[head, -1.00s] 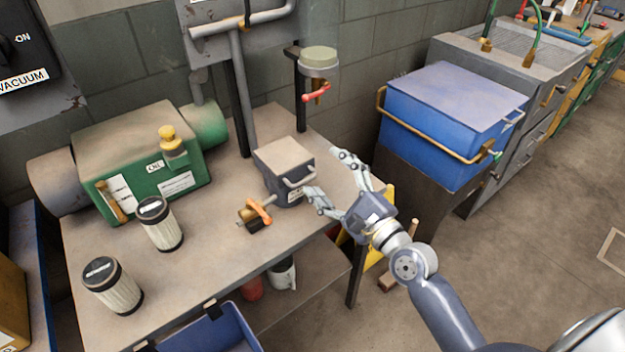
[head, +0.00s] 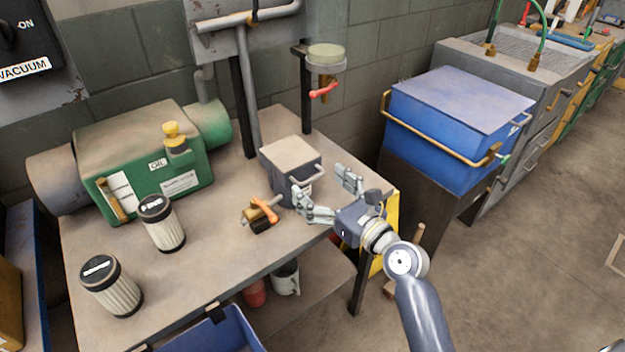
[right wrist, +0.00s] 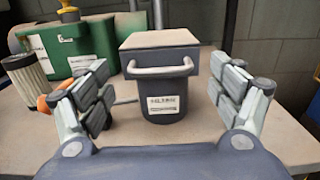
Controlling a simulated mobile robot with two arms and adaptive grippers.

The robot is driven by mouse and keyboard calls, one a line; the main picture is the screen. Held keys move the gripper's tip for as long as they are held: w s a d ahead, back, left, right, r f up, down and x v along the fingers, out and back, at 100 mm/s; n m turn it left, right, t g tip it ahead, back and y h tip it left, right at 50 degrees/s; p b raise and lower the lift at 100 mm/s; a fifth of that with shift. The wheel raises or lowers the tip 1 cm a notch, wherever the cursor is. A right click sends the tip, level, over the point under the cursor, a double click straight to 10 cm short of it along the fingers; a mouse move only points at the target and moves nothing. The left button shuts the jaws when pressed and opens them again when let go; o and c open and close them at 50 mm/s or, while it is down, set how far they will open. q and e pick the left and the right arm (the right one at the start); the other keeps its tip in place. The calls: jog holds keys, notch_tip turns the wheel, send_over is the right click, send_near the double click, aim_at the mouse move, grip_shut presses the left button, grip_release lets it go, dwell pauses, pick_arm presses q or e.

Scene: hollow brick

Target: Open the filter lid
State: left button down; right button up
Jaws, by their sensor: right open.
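The filter housing (head: 287,178) is a dark grey canister on the workbench with a square, lighter lid (head: 291,152) that lies shut. A pale bar handle (head: 307,177) sticks out at its front. In the right wrist view the lid (right wrist: 158,39), handle (right wrist: 160,70) and labelled body (right wrist: 165,104) are centred between my fingers. My right gripper (head: 337,192) is open and empty, just right of the housing. In the right wrist view its fingers (right wrist: 163,95) stand to both sides of the housing, apart from the handle. My left gripper is not in view.
Left of the housing lies an orange-handled valve (head: 262,212). Two filter cartridges (head: 161,223) (head: 111,286) stand at the bench's left, before the green pump (head: 145,165). A red-handled valve (head: 324,90) hangs behind. A blue bin (head: 455,130) stands at right.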

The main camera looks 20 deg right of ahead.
aim_at(312, 179)
jog(key=shift+x, duration=1.55)
